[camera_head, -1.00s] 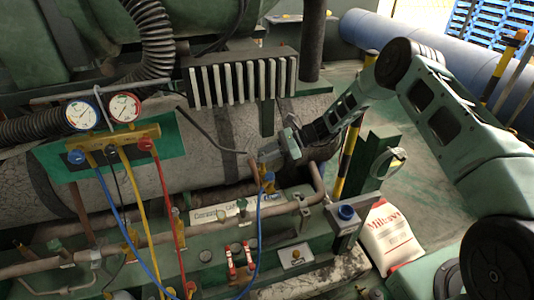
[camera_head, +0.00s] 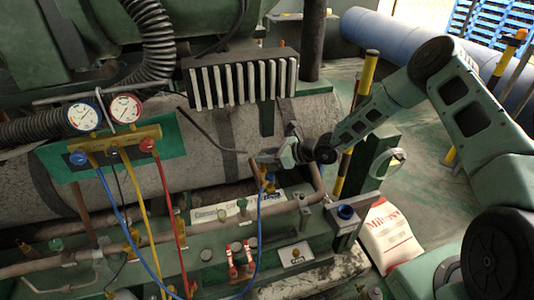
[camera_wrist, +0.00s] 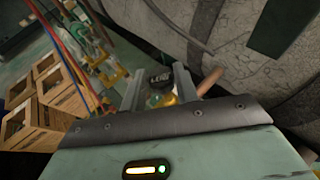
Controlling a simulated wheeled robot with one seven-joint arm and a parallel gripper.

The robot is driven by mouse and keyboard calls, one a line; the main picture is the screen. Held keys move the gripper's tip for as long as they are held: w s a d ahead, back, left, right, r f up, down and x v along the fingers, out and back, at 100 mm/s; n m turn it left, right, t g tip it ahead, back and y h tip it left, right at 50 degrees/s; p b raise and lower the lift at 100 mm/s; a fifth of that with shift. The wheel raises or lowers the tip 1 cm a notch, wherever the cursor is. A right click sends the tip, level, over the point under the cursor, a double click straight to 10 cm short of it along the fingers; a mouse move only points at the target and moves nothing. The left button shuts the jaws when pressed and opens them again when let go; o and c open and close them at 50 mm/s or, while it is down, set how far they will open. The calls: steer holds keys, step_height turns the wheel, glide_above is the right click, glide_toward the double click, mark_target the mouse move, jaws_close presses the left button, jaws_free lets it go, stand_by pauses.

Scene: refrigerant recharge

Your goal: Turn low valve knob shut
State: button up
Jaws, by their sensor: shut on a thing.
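My gripper (camera_head: 265,158) is at the brass low valve (camera_head: 266,181) on a copper pipe, where a blue hose joins. In the wrist view, my two gripper fingers (camera_wrist: 160,88) stand on either side of the low valve knob (camera_wrist: 159,79), which looks black with pale lettering. The gripper is shut on it. A green part and yellow brass body (camera_wrist: 171,98) show just below the knob between the fingers. In the head view the knob is mostly hidden by the gripper.
The gauge manifold (camera_head: 114,143) with blue, yellow and red hoses is at left. A finned block (camera_head: 240,80) and cracked tank (camera_head: 205,160) lie behind the gripper. Pipes and red valves (camera_head: 240,262) are below. A white sack (camera_head: 388,235) is at right.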

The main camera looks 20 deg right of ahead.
steer(key=m+t+h+p, duration=0.2)
steer(key=shift+s+a+r+m, duration=0.15)
steer(key=shift+s+a+m, duration=0.05)
steer(key=shift+m, duration=0.1)
steer(key=m+t+h+p, duration=0.1)
steer(key=p, duration=0.1)
steer(key=m+h+p, duration=0.1)
steer(key=p, duration=0.2)
steer(key=shift+a+r+t+h, duration=0.1)
steer(key=shift+r+t+h, duration=0.05)
steer(key=shift+t+h, duration=0.2)
steer(key=m+h+p, duration=0.1)
steer(key=p, duration=0.3)
steer(key=m+t+h+p, duration=0.1)
steer(key=m+p, duration=0.1)
steer(key=p, duration=0.2)
steer(key=shift+s+a+r+h+p, duration=0.1)
steer(key=shift+s+h+p, duration=0.05)
steer(key=shift+h+p, duration=0.15)
steer(key=m+h+p, duration=0.1)
steer(key=p, duration=0.3)
steer(key=shift+p, duration=0.35)
steer(key=shift+a+f+t+h+p, duration=0.1)
steer(key=shift+f+t+h+p, duration=0.2)
steer(key=shift+p, duration=0.45)
steer(key=o, duration=1)
steer(key=shift+f, duration=0.1)
